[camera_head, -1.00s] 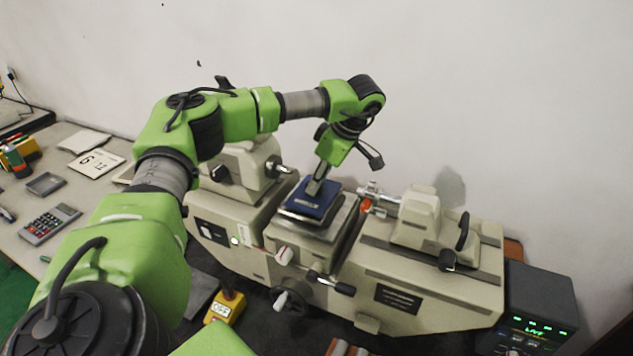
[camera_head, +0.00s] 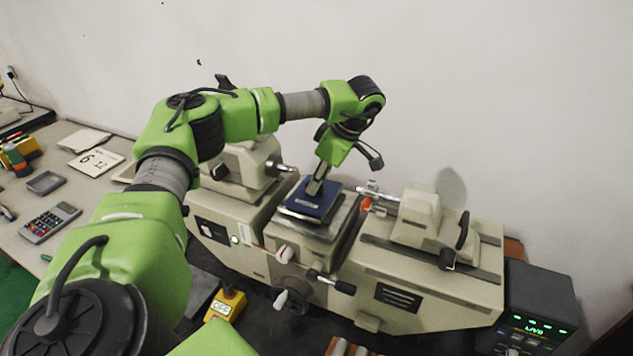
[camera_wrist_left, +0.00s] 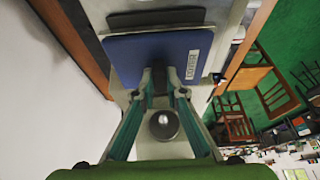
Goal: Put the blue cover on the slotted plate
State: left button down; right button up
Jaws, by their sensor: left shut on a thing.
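The blue cover (camera_head: 312,200) lies over the slotted plate (camera_head: 309,222) in the middle of the machine. The plate shows only as a grey edge around the cover, and its slots are hidden. My left gripper (camera_head: 315,186) comes down from above and is shut on the cover near its far side. In the left wrist view, the two fingers (camera_wrist_left: 158,85) are closed at the edge of the blue cover (camera_wrist_left: 150,58), which bears a small white label. I cannot tell whether the cover rests fully on the plate. My right gripper is not in view.
The beige machine (camera_head: 410,300) has a headstock (camera_head: 245,165) left of the plate and a tailstock (camera_head: 420,215) to the right. A red-tipped probe (camera_head: 366,204) stands close to the plate's right side. A dark display box (camera_head: 540,300) stands at far right.

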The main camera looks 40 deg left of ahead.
pick_arm(q)
jog(key=shift+f, duration=0.1)
jog(key=c, duration=2)
grip_release()
jog(key=shift+r, duration=4.25)
